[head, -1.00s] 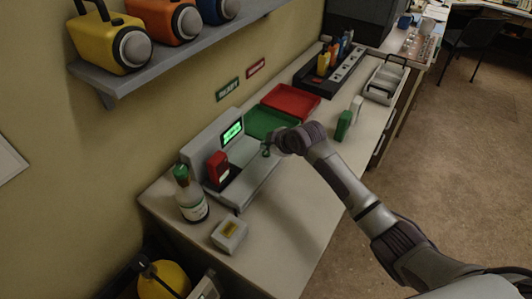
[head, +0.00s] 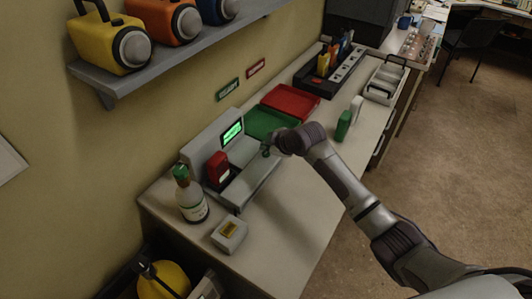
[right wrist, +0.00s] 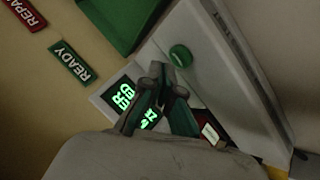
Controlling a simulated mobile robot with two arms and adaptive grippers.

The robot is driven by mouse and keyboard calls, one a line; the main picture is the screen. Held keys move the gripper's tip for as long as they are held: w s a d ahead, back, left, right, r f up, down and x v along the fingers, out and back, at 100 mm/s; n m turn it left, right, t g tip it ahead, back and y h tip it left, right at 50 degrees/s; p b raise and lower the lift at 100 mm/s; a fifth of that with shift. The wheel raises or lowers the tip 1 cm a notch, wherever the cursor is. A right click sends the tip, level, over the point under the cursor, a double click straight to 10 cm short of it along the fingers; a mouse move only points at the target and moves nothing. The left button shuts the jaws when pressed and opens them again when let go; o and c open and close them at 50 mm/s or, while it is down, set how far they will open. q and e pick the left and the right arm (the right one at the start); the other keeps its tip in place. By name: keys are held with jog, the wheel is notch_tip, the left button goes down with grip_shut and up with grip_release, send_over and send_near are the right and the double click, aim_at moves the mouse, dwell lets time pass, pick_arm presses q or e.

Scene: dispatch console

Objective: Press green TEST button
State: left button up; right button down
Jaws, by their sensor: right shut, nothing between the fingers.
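The grey test console (head: 252,186) stands on the bench with a lit green screen (head: 232,133) and a red handheld unit (head: 217,168) seated in its left part. The round green button (right wrist: 181,55) shows clearly on the console's pale surface in the right wrist view. My right gripper (head: 267,150) is above the console's right end in the head view. In the right wrist view my right gripper (right wrist: 162,80) is shut and empty, its tips close below the button in the picture; I cannot tell whether they touch it. In the head view the gripper makes the button hard to pick out. My left gripper is not in view.
A green tray (head: 268,122) and a red tray (head: 292,101) lie behind the console. A bottle (head: 190,198) and a small white box (head: 229,234) stand at its near left. A green-and-white unit (head: 344,124) stands right. The bench front is clear.

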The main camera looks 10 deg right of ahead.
aim_at(267, 154)
jog(key=shift+f, duration=0.35)
jog(key=shift+f+b, duration=0.3)
jog(key=shift+f, duration=0.2)
dwell(0.7)
jog(key=shift+r+p, duration=0.8)
jog(key=shift+r, duration=0.1)
notch_tip(267, 154, up, 5)
jog(key=p, duration=0.4)
jog(key=shift+p, duration=0.4)
dwell(0.5)
